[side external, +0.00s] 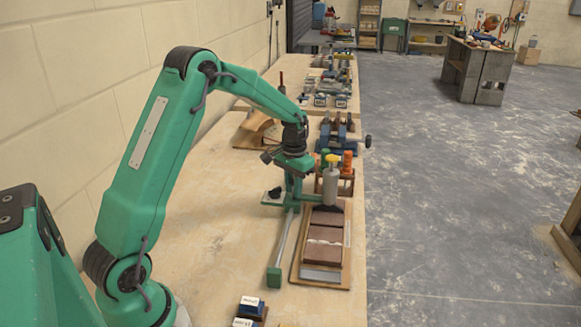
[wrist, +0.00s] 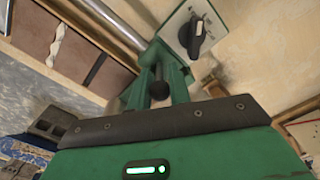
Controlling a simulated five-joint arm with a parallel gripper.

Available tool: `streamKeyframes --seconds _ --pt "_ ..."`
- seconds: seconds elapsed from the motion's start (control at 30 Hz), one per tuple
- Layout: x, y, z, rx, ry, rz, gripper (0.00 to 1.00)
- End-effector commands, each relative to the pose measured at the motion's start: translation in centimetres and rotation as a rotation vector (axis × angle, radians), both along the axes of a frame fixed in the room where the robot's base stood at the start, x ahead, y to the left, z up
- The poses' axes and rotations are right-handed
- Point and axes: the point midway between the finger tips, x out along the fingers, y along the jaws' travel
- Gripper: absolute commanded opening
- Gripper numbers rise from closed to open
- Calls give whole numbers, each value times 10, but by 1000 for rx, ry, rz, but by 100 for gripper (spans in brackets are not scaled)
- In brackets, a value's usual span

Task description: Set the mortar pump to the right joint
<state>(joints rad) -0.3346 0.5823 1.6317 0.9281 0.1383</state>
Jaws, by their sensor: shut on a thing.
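The mortar pump (side external: 331,184), a grey cylinder with a yellow top, stands upright at the far end of a row of red-brown bricks (side external: 325,235) on a wooden board. A green bracket (side external: 311,197) appears to join it to a slim metal rail (side external: 284,240) left of the bricks. My gripper (side external: 288,180) is left of the pump, low over the rail's far end. In the wrist view my gripper (wrist: 160,88) is shut around a small dark knob (wrist: 158,72), seemingly the pump's handle. The bricks (wrist: 65,45) show at upper left. The pump is not identifiable there.
A pale plate with a black dial (side external: 272,194) sits left of the rail; its dial shows in the wrist view (wrist: 196,34). A green end block (side external: 274,278) closes the rail's near end. A blue vise (side external: 340,137) and orange bottle (side external: 348,160) stand behind.

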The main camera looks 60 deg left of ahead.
Motion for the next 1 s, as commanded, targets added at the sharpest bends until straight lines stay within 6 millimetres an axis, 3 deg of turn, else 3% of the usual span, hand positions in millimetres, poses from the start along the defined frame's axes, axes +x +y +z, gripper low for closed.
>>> streamKeyframes --seconds 0.27,0.3,0.4,0.77,1.0 --pt "2 0 2 2 -7 -2 0" --pt "2 0 2 2 -7 -2 21" --pt "2 0 1 2 -6 -1 39" --pt "1 1 2 0 -2 0 39" --pt "2 1 19 2 -5 0 39"
